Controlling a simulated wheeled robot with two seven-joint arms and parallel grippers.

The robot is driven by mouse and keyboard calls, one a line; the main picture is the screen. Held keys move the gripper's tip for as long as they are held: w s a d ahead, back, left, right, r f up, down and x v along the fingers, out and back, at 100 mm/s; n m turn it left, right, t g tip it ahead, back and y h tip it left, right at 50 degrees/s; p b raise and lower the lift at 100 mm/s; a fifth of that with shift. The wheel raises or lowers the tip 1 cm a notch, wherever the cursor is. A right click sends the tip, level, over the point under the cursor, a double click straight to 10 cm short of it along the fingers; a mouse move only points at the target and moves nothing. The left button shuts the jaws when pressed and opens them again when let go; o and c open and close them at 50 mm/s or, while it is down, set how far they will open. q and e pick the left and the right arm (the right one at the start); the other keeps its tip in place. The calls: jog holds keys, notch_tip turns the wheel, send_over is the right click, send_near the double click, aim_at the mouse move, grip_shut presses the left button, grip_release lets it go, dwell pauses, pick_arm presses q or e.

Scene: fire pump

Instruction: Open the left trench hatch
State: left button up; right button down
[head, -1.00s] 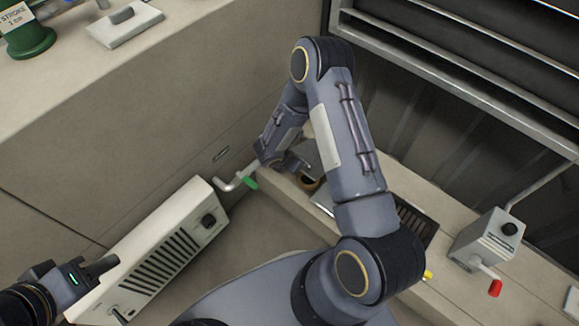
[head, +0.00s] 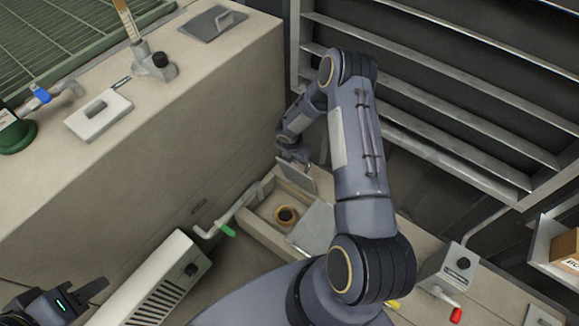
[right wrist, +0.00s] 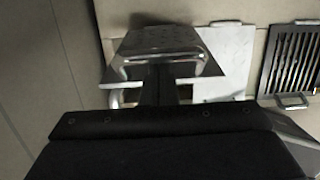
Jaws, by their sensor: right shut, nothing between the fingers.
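The left trench hatch (head: 298,177) is a grey plate standing tilted up at the far end of the trench. The trench opening (head: 262,210) beside it is uncovered, with a brown ring (head: 285,215) inside. My right gripper (head: 292,156) is shut and empty, close against the raised plate; whether they touch is unclear. In the right wrist view a tilted grey plate with a bar handle (right wrist: 165,62) is just beyond my dark fingers, which partly hide it. My left gripper (head: 85,296) is at the lower left, away from the trench; its jaw gap is unclear.
A flat grey cover (head: 312,228) lies beside the opening, and a slotted grate (right wrist: 295,60) lies further right. A green-handled pipe (head: 227,230) is close to the left trench edge. A vented white box (head: 160,285), concrete block (head: 150,150) and metal shelving (head: 430,110) surround the area.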

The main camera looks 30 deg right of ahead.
pick_arm(q)
jog(key=shift+a+f, duration=0.1)
pick_arm(e)
jog(key=shift+w+d+r, duration=0.1)
jog(key=shift+w+d, duration=0.3)
jog(key=shift+d, duration=0.5)
jog(key=shift+w+d+r, duration=0.1)
jog(key=shift+w+d, duration=0.25)
jog(key=shift+d, duration=0.6)
jog(key=shift+w+d+r, duration=0.1)
jog(key=shift+w+d, duration=0.3)
jog(key=shift+d, duration=0.5)
